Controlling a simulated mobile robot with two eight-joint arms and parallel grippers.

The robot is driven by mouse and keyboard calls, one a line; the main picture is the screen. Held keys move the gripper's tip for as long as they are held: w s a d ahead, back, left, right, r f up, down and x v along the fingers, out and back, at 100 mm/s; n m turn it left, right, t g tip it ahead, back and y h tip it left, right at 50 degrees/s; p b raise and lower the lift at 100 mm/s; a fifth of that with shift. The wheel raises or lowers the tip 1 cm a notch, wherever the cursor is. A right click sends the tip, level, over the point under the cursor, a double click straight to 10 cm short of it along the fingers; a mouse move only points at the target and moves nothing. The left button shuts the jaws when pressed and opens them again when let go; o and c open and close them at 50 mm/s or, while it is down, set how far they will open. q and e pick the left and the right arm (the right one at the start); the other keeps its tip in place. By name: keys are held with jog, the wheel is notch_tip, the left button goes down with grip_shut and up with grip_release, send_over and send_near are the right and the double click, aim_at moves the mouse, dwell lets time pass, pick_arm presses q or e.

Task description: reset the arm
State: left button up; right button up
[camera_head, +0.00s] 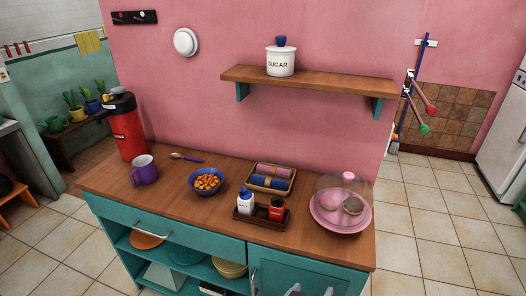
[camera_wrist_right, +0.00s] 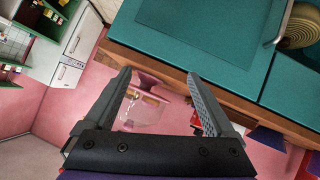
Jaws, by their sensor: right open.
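My right gripper (camera_head: 311,291) just shows at the bottom edge of the head view, in front of the teal cabinet door. In the right wrist view, its two fingers (camera_wrist_right: 160,73) are spread wide apart with nothing between the tips. That view is rotated, with the teal cabinet front at the top and a pink dish under a clear dome (camera_wrist_right: 148,108) beyond the fingers. The gripper is apart from the dish. My left gripper is in neither view.
A wooden counter (camera_head: 208,225) on a teal cabinet (camera_head: 205,240) bears a purple mug (camera_head: 145,172), a bowl of orange pieces (camera_head: 207,183), a bottle tray (camera_head: 262,217) and the domed pink dish (camera_head: 358,220). A wall shelf (camera_head: 320,83) holds a sugar jar (camera_head: 280,63). Tiled floor at right is clear.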

pick_arm(q)
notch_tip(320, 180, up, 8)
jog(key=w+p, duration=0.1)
jog(key=p, duration=0.5)
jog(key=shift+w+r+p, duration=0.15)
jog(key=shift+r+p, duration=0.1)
jog(key=shift+p, duration=0.05)
pick_arm(e)
jog(key=s+d+r+n+g+y, duration=0.1)
jog(key=s+d+g+y, duration=0.1)
jog(key=s, duration=0.3)
jog(key=s+d+r+n+g+y, duration=0.1)
jog(key=s+d+r+g+y, duration=0.1)
jog(key=s+d+y, duration=0.2)
jog(key=shift+s+r, duration=0.3)
jog(key=shift+s, duration=0.85)
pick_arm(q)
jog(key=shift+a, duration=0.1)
